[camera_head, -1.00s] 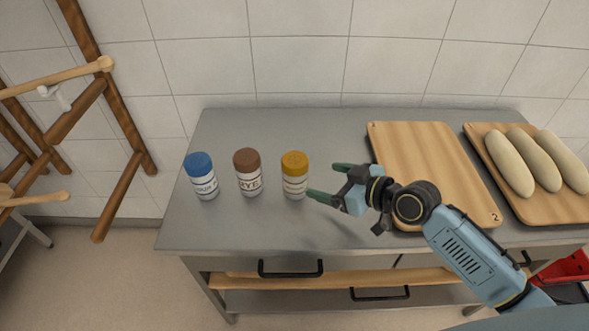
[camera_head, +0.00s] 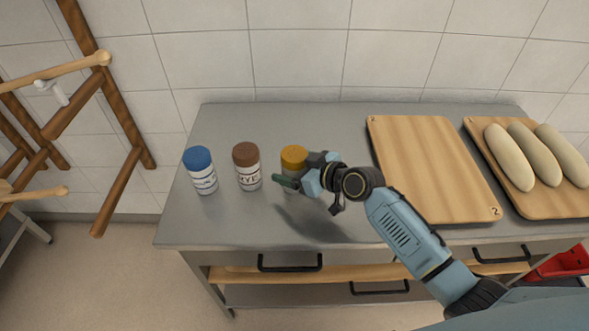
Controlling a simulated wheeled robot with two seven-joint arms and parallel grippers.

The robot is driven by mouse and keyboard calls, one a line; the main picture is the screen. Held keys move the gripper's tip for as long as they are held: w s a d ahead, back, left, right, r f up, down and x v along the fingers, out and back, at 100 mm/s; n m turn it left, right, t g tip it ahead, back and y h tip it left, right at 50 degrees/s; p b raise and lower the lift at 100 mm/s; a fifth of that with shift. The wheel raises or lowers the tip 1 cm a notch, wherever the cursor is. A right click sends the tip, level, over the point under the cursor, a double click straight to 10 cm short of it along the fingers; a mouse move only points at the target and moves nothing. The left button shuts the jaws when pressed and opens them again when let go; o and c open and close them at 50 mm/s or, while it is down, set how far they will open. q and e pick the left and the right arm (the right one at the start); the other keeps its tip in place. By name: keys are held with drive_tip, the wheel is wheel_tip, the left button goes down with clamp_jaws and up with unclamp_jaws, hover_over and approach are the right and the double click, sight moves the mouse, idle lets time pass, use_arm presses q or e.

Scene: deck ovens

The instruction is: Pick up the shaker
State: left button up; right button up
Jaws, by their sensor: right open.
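Three shakers stand upright in a row on the steel table: one with a blue lid (camera_head: 201,171), one with a brown lid (camera_head: 247,166) and one with a yellow lid (camera_head: 294,158). My right gripper (camera_head: 291,177) is open at the yellow-lidded shaker. One green finger shows in front of its lower body, and the gripper hides much of that body. I cannot tell whether the fingers touch it. My left gripper is not in view.
A bare wooden board (camera_head: 430,165) marked 2 lies right of my gripper. Another board (camera_head: 545,207) holds three pale dough loaves (camera_head: 535,158). A wooden rack (camera_head: 110,110) stands at the left. The steel table (camera_head: 225,225) is clear in front of the shakers.

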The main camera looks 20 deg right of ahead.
drive_tip(key=c, duration=1.2)
